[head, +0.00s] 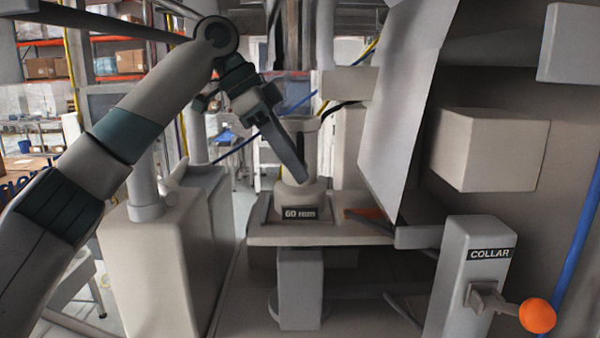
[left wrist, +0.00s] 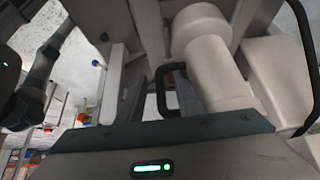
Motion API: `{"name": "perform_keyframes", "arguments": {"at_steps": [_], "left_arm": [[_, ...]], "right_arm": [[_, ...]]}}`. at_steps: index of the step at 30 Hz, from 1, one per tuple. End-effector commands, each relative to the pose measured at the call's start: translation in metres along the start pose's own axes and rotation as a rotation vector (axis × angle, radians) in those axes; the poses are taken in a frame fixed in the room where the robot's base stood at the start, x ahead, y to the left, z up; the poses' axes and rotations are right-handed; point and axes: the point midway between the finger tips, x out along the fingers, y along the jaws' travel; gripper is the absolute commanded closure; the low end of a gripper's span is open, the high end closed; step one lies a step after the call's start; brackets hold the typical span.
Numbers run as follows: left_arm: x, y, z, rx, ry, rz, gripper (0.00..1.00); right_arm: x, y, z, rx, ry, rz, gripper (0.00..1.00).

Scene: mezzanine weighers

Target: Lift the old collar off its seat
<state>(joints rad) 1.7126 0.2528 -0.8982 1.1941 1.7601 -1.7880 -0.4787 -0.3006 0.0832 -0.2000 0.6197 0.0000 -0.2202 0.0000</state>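A pale, round, spool-like piece (head: 308,150) stands upright on a stepped round base (head: 299,199) above a "60 mm" label. It appears to be the old collar on its seat, but I cannot tell where one ends and the other begins. My left gripper (head: 302,180) reaches down in front of it, its tip close to the base. In the left wrist view, a pale cylinder with a wider end (left wrist: 203,38) lies ahead of the gripper body. My right gripper is not in view.
A tilted pale panel (head: 405,100) hangs close on the right. A grey post marked "COLLAR" (head: 472,285) has a lever with an orange knob (head: 537,316). A pale cabinet (head: 150,270) stands at left. A dark cylinder (head: 294,35) hangs above the seat.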

Motion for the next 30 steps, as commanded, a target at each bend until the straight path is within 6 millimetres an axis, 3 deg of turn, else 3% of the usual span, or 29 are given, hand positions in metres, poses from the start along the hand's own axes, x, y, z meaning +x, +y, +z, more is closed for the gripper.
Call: {"name": "perform_keyframes", "arguments": {"at_steps": [10,15,30], "left_arm": [[-0.0001,0.0000,-0.0001,0.000,0.000,0.000,0.68],[-0.0002,0.0000,-0.0001,0.000,0.000,0.000,1.00],[-0.0004,0.0001,-0.0002,0.000,0.000,0.000,1.00]], "right_arm": [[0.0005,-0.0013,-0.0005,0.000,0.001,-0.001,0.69],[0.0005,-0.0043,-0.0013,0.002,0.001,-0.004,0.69],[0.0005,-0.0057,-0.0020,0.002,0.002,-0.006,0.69]]}}
